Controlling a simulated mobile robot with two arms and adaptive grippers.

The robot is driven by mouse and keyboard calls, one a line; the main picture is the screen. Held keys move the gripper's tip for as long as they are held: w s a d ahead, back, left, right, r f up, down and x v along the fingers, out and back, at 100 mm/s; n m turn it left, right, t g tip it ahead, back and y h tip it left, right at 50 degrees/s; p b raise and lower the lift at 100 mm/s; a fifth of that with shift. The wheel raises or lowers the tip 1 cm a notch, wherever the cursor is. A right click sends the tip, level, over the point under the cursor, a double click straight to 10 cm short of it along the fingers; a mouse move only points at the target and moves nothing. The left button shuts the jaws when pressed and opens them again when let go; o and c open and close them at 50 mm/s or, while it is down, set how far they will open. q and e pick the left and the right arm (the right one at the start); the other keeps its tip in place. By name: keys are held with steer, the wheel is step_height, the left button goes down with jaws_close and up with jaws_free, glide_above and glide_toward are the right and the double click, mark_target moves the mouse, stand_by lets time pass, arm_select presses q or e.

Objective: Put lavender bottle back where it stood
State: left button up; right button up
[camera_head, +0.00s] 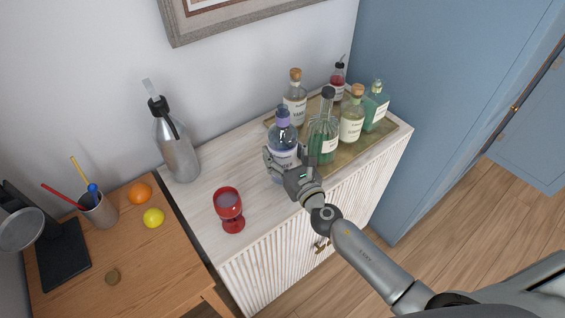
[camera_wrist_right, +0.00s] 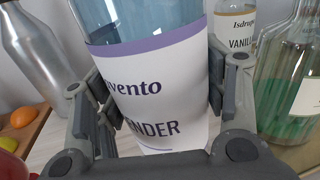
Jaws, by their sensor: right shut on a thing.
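The lavender bottle (camera_head: 283,135) has a purple cap, a bluish body and a white label with a purple band. My right gripper (camera_head: 284,164) is shut around its lower body, at the left front corner of the tray. In the right wrist view the label of the lavender bottle (camera_wrist_right: 155,95) sits between both finger pads of my right gripper (camera_wrist_right: 160,100). The bottle looks upright; its base is hidden, so I cannot tell whether it touches the surface. The gold tray (camera_head: 372,146) holds several bottles. My left gripper is not in view.
On the tray are a vanilla bottle (camera_head: 295,98), a green bottle (camera_head: 323,130), an amber-capped bottle (camera_head: 352,115), a teal bottle (camera_head: 376,106) and a red bottle (camera_head: 338,80). A red goblet (camera_head: 228,203) and a grey siphon (camera_head: 178,148) stand left on the white cabinet (camera_head: 200,216).

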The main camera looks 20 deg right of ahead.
mark_target(282, 160)
steer(key=shift+w+d+f+b, duration=0.1)
steer(key=shift+w+f+b, duration=0.05)
steer(key=shift+f+b, duration=0.6)
steer(key=shift+w+f+b, duration=0.15)
steer(key=shift+f+b, duration=0.3)
steer(key=shift+f, duration=0.5)
steer(key=shift+f, duration=0.2)
steer(key=o, duration=1.6)
steer(key=shift+s, duration=0.1)
steer(key=shift+o, duration=0.2)
